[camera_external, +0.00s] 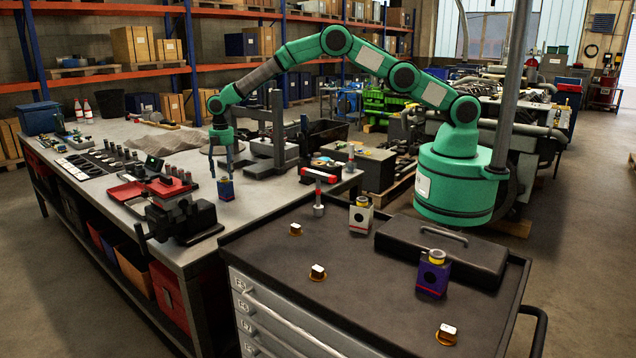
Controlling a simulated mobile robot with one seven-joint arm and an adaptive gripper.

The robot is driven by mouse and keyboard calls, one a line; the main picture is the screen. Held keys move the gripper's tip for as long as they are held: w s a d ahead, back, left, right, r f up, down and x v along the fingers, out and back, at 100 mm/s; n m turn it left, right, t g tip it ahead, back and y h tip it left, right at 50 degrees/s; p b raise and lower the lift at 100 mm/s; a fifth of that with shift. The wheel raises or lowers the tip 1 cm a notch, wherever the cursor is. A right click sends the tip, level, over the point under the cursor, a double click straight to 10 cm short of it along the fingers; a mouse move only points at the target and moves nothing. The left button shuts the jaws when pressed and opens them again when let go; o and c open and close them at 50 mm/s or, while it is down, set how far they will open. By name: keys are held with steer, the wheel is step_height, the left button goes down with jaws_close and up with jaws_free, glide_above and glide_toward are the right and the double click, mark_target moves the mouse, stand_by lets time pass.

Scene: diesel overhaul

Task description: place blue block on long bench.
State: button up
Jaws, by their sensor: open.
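A small blue block (226,190) with an orange top edge stands upright on the long bench (150,143). My gripper (221,168) points straight down just above it, fingers spread, with the fingertips near its top. I cannot tell whether the fingers touch it. Another block, dark blue-purple with a yellow top (432,278), stands on the dark top of the drawer cart (380,310). A similar white block with a yellow top (361,215) stands behind it on the cart.
A vise (182,215) is on the bench left of the blue block, and a press stand (272,150) is to its right. Small brass-and-white parts (318,272) and a black toolbox (440,247) sit on the cart. Bare bench lies around the block.

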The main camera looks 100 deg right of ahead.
steer(key=shift+r, duration=1.5)
